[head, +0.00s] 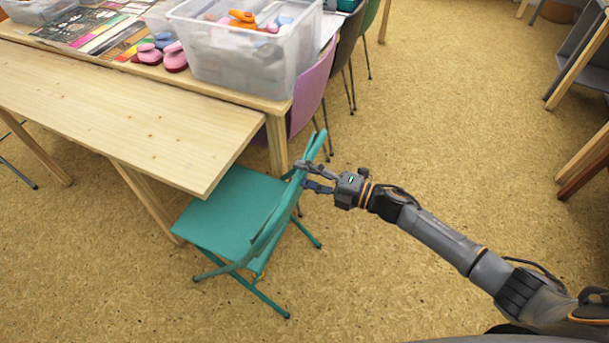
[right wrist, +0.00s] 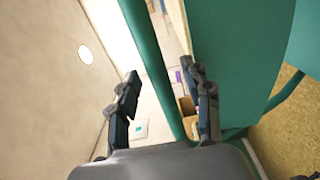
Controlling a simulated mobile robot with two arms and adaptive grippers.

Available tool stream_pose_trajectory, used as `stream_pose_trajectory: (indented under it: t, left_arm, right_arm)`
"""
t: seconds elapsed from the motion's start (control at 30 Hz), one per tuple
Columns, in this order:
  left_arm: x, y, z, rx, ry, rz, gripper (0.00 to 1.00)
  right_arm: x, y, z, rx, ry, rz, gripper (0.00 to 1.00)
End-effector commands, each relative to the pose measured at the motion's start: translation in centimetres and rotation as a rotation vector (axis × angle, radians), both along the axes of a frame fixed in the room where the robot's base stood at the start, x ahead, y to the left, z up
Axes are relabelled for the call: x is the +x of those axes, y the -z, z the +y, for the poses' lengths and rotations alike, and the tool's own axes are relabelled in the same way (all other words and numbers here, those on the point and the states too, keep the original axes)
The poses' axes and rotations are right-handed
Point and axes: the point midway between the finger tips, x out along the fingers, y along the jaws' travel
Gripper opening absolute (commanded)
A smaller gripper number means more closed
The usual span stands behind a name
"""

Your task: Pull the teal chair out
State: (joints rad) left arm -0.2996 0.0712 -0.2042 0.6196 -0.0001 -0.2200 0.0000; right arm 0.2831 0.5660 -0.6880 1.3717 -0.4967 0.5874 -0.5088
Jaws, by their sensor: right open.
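The teal chair (head: 228,212) stands at the near right corner of the light wooden table (head: 118,112), with part of its seat beneath the tabletop edge. Its backrest (head: 282,212) faces right, toward my arm. My right gripper (head: 300,175) is at the upper part of the backrest, with its fingers open. In the right wrist view, a teal bar of the chair (right wrist: 150,62) runs between the two spread fingers of my gripper (right wrist: 164,82). I cannot tell whether either finger touches it. My left gripper is not in view.
A clear plastic bin (head: 245,55) and pink stamps (head: 160,54) sit on the table behind. A purple chair (head: 314,85) stands just beyond the teal one. Wooden furniture (head: 585,60) is at the far right. The floor (head: 440,130) between is clear.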

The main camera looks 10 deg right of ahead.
Motion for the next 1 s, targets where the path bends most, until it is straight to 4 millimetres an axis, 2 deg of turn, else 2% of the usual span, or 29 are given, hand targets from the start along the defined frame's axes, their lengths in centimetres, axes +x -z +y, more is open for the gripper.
stream_pose_trajectory:
  t: [0.13,0.43,0.47,0.7,1.0]
  left_arm:
    - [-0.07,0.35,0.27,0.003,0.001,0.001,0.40]
    - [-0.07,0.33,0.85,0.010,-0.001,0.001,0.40]
    - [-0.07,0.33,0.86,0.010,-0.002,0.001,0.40]
    - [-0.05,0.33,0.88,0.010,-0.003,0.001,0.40]
    - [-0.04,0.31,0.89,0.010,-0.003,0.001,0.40]
  right_arm:
    - [0.75,0.05,1.08,0.001,0.000,0.001,0.49]
    - [0.91,0.00,1.29,0.000,0.001,0.001,0.49]
    - [0.91,0.01,1.29,0.000,0.001,0.001,0.47]
    - [0.90,0.00,1.28,0.000,0.001,0.001,0.00]
    - [0.88,0.00,1.27,0.000,0.001,0.001,0.00]
